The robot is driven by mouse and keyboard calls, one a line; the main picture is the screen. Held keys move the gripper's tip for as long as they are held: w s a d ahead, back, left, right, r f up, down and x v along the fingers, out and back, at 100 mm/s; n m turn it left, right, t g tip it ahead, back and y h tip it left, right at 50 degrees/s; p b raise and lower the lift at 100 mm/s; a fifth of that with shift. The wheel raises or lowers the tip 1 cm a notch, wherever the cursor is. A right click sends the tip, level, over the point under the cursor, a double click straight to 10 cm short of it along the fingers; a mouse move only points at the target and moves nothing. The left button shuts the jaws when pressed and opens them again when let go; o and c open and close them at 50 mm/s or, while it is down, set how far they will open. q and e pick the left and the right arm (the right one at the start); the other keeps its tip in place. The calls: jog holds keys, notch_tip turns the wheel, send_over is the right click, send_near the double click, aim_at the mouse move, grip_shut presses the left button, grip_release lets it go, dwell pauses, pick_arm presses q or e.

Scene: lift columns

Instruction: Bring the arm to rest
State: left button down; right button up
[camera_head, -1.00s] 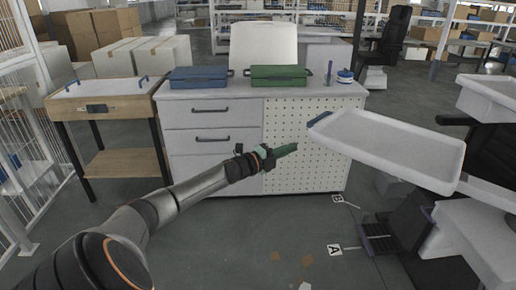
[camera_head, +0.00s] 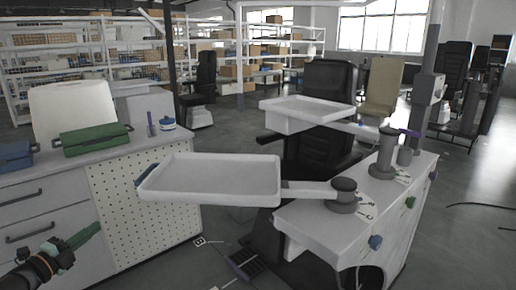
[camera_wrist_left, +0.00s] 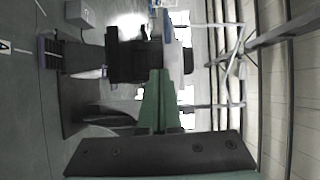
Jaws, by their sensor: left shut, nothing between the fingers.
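My left arm comes in at the lower left of the head view. Its gripper (camera_head: 88,233) has green fingers, which are shut and empty. It is in front of the white drawer cabinet (camera_head: 140,225) and points up and to the right, below the cabinet top. In the left wrist view the green fingers (camera_wrist_left: 158,105) are together with nothing between them. My right gripper is not in view.
Two white trays (camera_head: 210,180) (camera_head: 305,110) reach out from grey lift columns (camera_head: 345,192) (camera_head: 384,155) on a white bench (camera_head: 385,210). A green case (camera_head: 92,139) and a blue case (camera_head: 14,155) sit on the cabinet. A black chair (camera_head: 325,125) stands behind.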

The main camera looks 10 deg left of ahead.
pick_arm(q)
jog(key=s+d+f+n+g+p, duration=0.2)
jog(key=s+d+f+n, duration=0.25)
jog(key=d+f, duration=0.5)
jog(key=s+d+f+n+g+p, duration=0.2)
jog(key=s+d+f+n, duration=0.25)
jog(key=d+f, duration=0.45)
jog(key=s+d+f+n+g+p, duration=0.1)
jog(key=s+d+n+g+p, duration=0.2)
jog(key=s+d+n, duration=0.5)
jog(key=s+d+g, duration=0.1)
jog(key=s+d, duration=0.7)
jog(key=d, duration=0.4)
jog(key=shift+s+p, duration=0.3)
jog(key=shift+p, duration=0.1)
jog(key=shift+f, duration=0.1)
